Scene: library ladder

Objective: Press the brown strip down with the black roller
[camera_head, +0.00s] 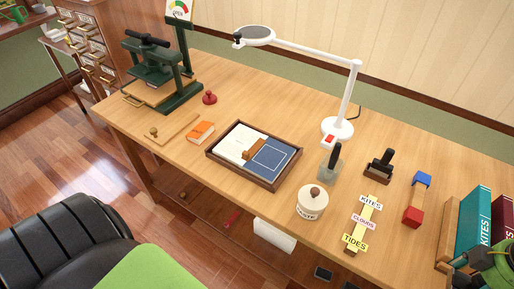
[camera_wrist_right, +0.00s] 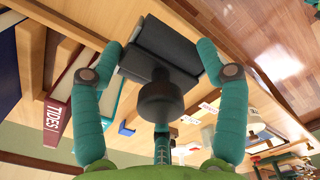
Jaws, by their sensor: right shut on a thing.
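The brown strip (camera_head: 255,147) lies between a cream page and a blue panel in a wooden tray (camera_head: 285,181) on the table. In the head view only part of my right arm (camera_head: 492,262) shows at the lower right corner, beside the books and well right of the tray. My left gripper is not in view.
A green press (camera_head: 165,75) stands at the far left.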

